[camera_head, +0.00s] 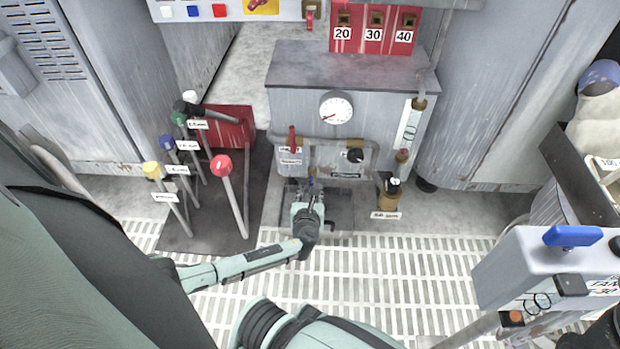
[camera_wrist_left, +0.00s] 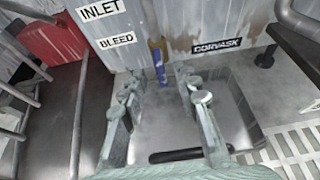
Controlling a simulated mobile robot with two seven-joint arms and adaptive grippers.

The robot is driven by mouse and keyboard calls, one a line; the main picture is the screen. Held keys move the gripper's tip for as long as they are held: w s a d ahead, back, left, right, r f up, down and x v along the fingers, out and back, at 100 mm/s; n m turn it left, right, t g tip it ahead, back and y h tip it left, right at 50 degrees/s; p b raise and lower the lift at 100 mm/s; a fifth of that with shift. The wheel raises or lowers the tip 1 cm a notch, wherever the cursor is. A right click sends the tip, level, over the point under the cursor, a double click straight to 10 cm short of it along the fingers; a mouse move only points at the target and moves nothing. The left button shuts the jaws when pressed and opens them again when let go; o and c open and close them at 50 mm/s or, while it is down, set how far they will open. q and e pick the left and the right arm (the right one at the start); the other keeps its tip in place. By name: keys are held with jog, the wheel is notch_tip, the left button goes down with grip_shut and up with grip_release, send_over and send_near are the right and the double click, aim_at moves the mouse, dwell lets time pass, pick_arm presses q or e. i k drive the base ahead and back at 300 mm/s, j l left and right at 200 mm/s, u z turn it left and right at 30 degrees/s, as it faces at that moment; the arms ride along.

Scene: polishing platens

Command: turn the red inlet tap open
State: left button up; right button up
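The red inlet tap (camera_head: 292,139) is on the left front of the grey box, its red handle standing upright above a small label. In the left wrist view the tap itself is out of sight; a label reading INLET (camera_wrist_left: 100,10) shows at the top. My left gripper (camera_head: 312,188) is below the tap and slightly right, apart from it. Its two fingers (camera_wrist_left: 156,92) are spread with nothing held. A small blue-and-brass handle (camera_wrist_left: 159,62) near the BLEED label appears between the fingers, beyond the tips. My right gripper is not in view.
Pipework (camera_head: 340,143), a black knob (camera_head: 355,156) and a pressure gauge (camera_head: 336,109) are on the box front. Levers with coloured knobs, including a red one (camera_head: 221,165), stand at left. A brass valve (camera_head: 390,187) is at right. Pale floor grating (camera_head: 400,275) lies in front.

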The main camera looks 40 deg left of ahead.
aim_at(293, 145)
jog(key=k+l, duration=0.75)
jog(key=k, duration=0.1)
